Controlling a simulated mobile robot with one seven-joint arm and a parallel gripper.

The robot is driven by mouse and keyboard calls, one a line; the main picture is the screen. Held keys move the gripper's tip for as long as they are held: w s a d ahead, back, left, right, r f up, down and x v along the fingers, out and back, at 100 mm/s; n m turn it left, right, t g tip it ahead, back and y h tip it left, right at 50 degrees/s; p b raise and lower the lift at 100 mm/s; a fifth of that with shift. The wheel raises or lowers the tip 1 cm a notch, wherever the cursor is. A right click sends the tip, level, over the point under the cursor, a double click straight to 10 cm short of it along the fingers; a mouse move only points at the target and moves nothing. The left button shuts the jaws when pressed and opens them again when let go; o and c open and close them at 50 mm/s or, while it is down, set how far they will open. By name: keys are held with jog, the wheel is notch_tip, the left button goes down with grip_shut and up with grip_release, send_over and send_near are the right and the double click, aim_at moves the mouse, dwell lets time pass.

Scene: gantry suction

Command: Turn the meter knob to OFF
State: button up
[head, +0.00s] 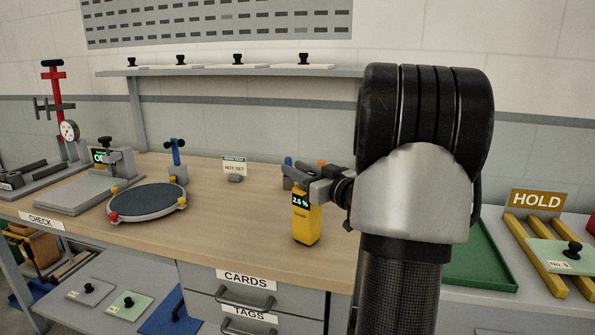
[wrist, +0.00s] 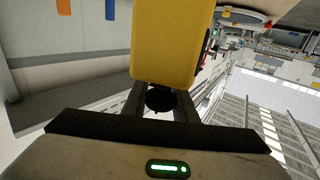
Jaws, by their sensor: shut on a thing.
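The yellow meter (head: 305,228) stands upright on the wooden bench in the head view, with a lit dark display reading about 2.5 % near its top. Its yellow body fills the upper middle of the wrist view (wrist: 172,38). My gripper (head: 297,178) reaches in from the right at the top of the meter. In the wrist view my gripper (wrist: 160,100) has its fingers on either side of a round black knob (wrist: 159,99) and is shut on it. The knob's pointer and any OFF mark are hidden.
Blue and orange items stand just behind my gripper. A NOT SET sign (head: 234,166) is behind and left of the meter. A round dark plate (head: 147,201) lies farther left. A green tray (head: 480,262) is right of my arm. Clear bench lies left of the meter.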

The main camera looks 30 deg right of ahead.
aim_at(313, 172)
jog(key=shift+m+h, duration=0.3)
jog(key=shift+h, duration=0.2)
jog(key=s+d+m+g+h+p, duration=0.1)
jog(key=m+g+h+p, duration=0.1)
jog(key=m+g+h, duration=0.3)
jog(key=s+d+m+g+h+p, duration=0.1)
jog(key=m+g+h+p, duration=0.2)
jog(key=m+g+h, duration=0.3)
jog(key=s+d+m+g+h+p, duration=0.1)
jog(key=d+m+g+h+p, duration=0.1)
jog(key=m+g+h, duration=0.3)
jog(key=shift+s+d+m+h+p, duration=0.1)
jog(key=shift+s+m+h+p, duration=0.2)
jog(key=shift+h, duration=0.35)
jog(key=shift+w+m+h+p, duration=0.1)
jog(key=shift+m+h, duration=0.3)
jog(key=shift+h, duration=0.25)
jog(key=shift+s+g, duration=0.1)
jog(key=shift+g, duration=0.3)
jog(key=o, duration=1.1)
